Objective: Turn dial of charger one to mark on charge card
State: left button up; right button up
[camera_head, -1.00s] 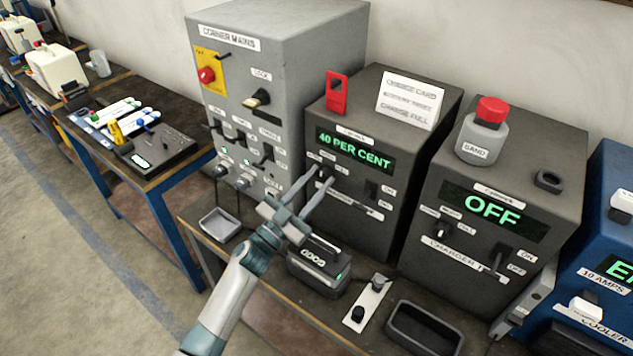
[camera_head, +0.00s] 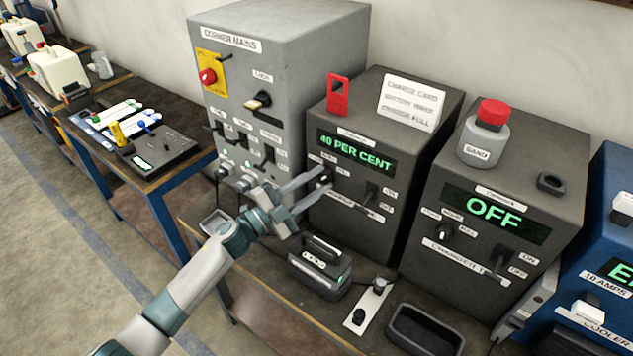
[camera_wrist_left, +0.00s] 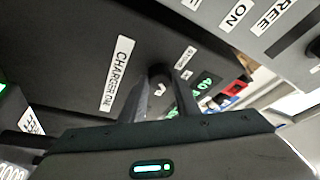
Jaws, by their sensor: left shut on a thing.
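Charger one (camera_head: 340,228) is a dark grey box with a green "40 PER CENT" display (camera_head: 356,152). Its small black dial (camera_wrist_left: 160,74) sits below the display, with tiny labels around it. The left gripper (camera_head: 322,182) reaches in from the left and is shut on the dial; in the left wrist view (camera_wrist_left: 160,95) its fingers lie on either side of the knob. The fingers partly hide the dial and labels in the head view, so its pointer is hard to read. The white charge card (camera_head: 411,103) stands on top of charger one; its bottom line reads "CHARGE FULL".
The grey corner mains cabinet (camera_head: 285,45) stands left of charger one. A second charger (camera_head: 460,215) showing "OFF" stands to the right. A battery marked "GOOD" (camera_head: 320,265), a white plate with knobs (camera_head: 368,307) and a black tray (camera_head: 425,330) lie in front.

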pick_arm(q)
jog(key=shift+m+g, duration=0.5)
jog(key=shift+m, duration=0.7)
jog(key=o, duration=1.1)
jog(key=shift+c, duration=0.2)
jog(key=shift+a, duration=0.15)
jog(key=shift+s+a, duration=0.15)
jog(key=shift+a, duration=0.05)
jog(key=b+v, duration=0.5)
jog(key=v, duration=1.1)
jog(key=shift+s+a+b, duration=0.2)
jog(key=shift+s+b, duration=0.15)
jog(key=shift+b, duration=0.05)
